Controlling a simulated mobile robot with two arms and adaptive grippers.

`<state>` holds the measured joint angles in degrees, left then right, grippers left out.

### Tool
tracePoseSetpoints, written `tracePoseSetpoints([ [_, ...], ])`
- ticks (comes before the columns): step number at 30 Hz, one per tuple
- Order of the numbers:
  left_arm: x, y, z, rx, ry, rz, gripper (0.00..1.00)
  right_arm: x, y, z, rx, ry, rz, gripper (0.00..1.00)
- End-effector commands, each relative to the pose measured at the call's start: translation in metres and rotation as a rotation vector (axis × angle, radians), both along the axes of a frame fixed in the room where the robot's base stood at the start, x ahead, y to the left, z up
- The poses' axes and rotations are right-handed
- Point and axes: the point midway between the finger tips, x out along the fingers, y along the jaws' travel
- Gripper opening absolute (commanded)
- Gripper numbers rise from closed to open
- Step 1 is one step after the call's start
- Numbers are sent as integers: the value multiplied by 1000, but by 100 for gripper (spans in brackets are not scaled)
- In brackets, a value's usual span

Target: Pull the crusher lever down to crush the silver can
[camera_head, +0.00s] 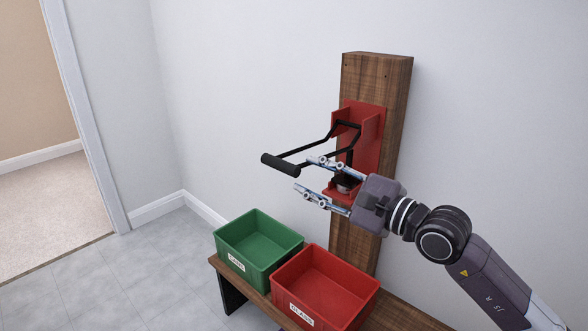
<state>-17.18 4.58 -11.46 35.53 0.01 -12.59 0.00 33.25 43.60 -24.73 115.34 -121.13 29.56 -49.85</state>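The red can crusher (369,130) is fixed to an upright wooden post. Its black lever (279,163) sticks out to the left, with the thick grip at the free end and two thin arms running back to the crusher. The silver can (346,187) sits low in the crusher under a dark part; only a little of it shows behind my gripper. My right gripper (305,174) is open, pointing left in front of the crusher. Its fingertips are close to the lever grip's right end in the picture; I cannot tell whether they touch. My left gripper is not in view.
A green bin (235,254) labelled CANS and a red bin (298,298) labelled GLASS stand on a wooden bench (398,316) below the crusher. A white wall is behind the post. Open tiled floor and a doorway lie to the left.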

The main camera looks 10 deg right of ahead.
Motion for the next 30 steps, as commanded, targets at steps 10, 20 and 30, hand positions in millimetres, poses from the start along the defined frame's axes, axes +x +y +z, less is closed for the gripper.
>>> tracePoseSetpoints([
  [10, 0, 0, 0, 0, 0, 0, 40, -18, -16, 0, 0, -1, -1, 36],
  [20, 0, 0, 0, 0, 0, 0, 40, -27, -5, 3, 94, 21, 34, 36],
  [30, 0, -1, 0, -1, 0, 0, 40, -79, -38, 52, 1402, 358, 205, 36],
])
